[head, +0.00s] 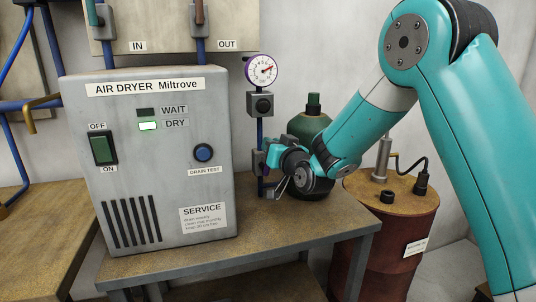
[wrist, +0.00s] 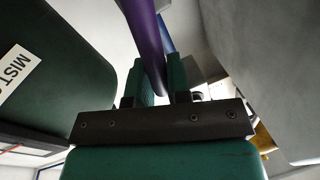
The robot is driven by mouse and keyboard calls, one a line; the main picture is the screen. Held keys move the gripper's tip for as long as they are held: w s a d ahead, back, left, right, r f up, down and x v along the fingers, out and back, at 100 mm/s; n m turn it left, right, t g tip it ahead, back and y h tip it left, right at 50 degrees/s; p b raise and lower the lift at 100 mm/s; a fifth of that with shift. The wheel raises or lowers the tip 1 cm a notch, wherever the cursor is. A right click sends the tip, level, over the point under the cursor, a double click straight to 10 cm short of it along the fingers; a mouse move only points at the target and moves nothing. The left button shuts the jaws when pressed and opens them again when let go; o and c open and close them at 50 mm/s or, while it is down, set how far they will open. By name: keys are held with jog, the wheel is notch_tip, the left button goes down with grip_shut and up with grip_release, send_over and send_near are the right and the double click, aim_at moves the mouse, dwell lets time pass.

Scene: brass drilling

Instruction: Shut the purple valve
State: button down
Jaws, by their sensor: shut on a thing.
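The purple valve's handle (wrist: 146,35) shows in the wrist view as a long purple lever running down between my fingers. My gripper (wrist: 160,80) is shut on it, with one green finger on each side. In the head view my gripper (head: 271,154) is at the valve body (head: 258,162) on the thin vertical pipe below the gauge. There the gripper covers the handle, and I cannot make out its purple colour or its angle to the pipe.
The grey air dryer (head: 160,190) stands left of my gripper, its DRY lamp lit. A dark green bottle (head: 308,128) stands close behind my wrist. The round gauge (head: 262,70) is above. A rusty red drum (head: 392,235) stands to the right. The bench front (head: 270,240) is clear.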

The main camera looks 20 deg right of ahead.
jog(key=d+f+m+t+h, duration=0.2)
jog(key=d+f+m, duration=0.3)
jog(key=m, duration=0.9)
jog(key=shift+d+h, duration=0.15)
jog(key=shift+h, duration=0.15)
jog(key=shift+f, duration=0.1)
jog(key=c, duration=1.1)
grip_release()
